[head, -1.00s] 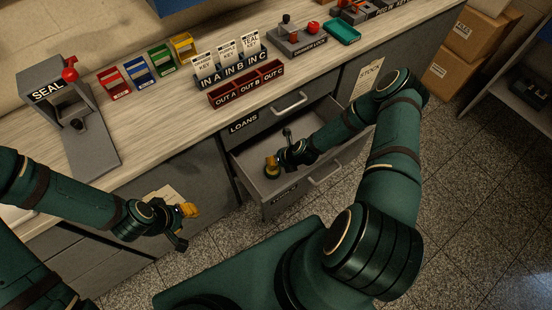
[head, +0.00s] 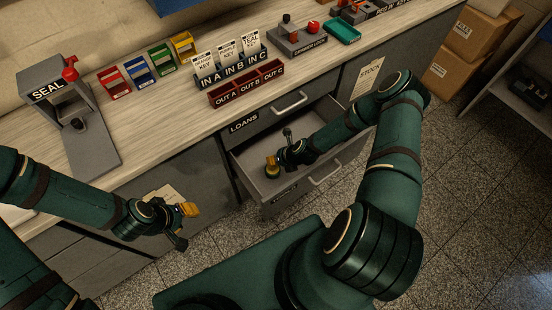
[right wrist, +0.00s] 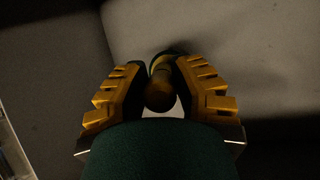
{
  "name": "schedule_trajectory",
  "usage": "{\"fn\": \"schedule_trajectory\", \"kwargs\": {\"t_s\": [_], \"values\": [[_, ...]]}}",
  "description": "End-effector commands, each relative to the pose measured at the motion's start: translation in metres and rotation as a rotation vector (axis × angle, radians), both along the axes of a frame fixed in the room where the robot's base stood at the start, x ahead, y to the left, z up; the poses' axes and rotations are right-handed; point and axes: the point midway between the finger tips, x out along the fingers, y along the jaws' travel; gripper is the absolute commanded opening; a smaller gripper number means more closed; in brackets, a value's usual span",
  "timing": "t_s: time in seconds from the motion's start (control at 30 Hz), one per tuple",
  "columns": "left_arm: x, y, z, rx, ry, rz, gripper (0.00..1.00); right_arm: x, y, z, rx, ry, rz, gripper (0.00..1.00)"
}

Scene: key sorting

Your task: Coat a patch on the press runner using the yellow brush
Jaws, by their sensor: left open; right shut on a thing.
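My left gripper (head: 188,210) is open and empty in front of the cabinets, below the counter edge. The grey SEAL press (head: 68,105) with a red knob stands at the left of the counter. I cannot pick out a patch on its runner.
The open drawer (head: 310,188) juts out from the cabinet. On the counter (head: 160,125) stand small coloured holders (head: 150,65), a key rack (head: 230,68), a red OUT tray (head: 246,84), a grey switch box (head: 300,38) and a teal tray (head: 344,33). Boxes stand at right.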

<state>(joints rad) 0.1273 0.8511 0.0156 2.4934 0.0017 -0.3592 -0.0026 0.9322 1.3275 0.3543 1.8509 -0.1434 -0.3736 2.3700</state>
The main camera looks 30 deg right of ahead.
Motion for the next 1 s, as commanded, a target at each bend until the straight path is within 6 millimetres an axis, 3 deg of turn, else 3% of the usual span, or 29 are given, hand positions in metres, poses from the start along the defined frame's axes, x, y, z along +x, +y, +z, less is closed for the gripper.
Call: {"fn": "schedule_trajectory", "kwargs": {"t_s": [1.0], "values": [[0.000,0.000,0.054,0.000,0.000,0.000,0.41,0.000,0.000,0.069,0.000,0.000,0.000,0.00]]}}
